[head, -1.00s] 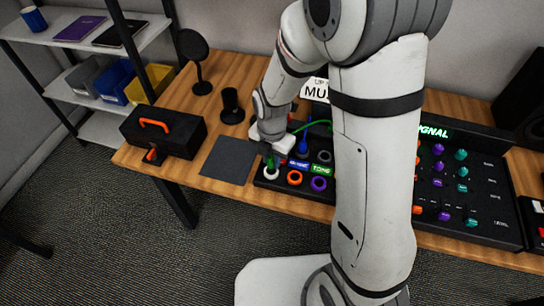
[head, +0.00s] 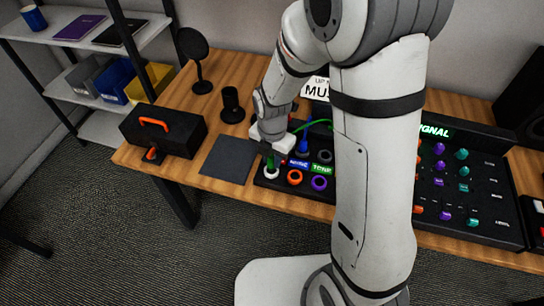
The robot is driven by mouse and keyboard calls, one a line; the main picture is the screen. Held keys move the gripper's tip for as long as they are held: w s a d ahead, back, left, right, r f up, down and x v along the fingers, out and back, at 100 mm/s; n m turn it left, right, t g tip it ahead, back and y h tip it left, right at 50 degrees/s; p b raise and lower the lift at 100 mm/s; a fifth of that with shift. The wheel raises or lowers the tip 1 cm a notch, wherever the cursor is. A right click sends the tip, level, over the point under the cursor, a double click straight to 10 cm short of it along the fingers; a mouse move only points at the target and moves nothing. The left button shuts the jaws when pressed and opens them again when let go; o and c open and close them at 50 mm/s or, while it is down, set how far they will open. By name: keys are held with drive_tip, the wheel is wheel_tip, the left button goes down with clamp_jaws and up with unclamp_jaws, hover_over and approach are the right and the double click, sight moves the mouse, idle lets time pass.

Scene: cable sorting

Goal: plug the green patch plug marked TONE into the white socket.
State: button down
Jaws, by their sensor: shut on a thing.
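My gripper (head: 270,154) is over the front left corner of the dark patch panel (head: 259,182), pointing down. It is shut on the green plug (head: 270,163), which shows just below the fingers, right above the white socket (head: 272,174). At this size I cannot tell whether the plug's tip is inside the socket or just over it. A green cable (head: 318,122) arcs from behind the gripper to the right, and my arm hides its far end. A green TONE label (head: 321,169) is on the panel, right of a blue NOISE label (head: 299,163).
A blue plug (head: 303,148) stands close right of the gripper. Orange (head: 295,177), purple (head: 319,183) and grey (head: 324,156) sockets are nearby. A dark mat (head: 229,159) and a black toolbox (head: 163,132) lie left. My arm hides the panel's right part.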

drive_tip(key=shift+f+b, duration=0.75)
drive_tip(key=shift+f, duration=0.05)
idle(0.5)
drive_tip(key=c, duration=0.7)
unclamp_jaws()
drive_tip(key=shift+r, duration=0.1)
drive_tip(key=shift+r+p, duration=2.6)
drive_tip(key=shift+r, duration=0.8)
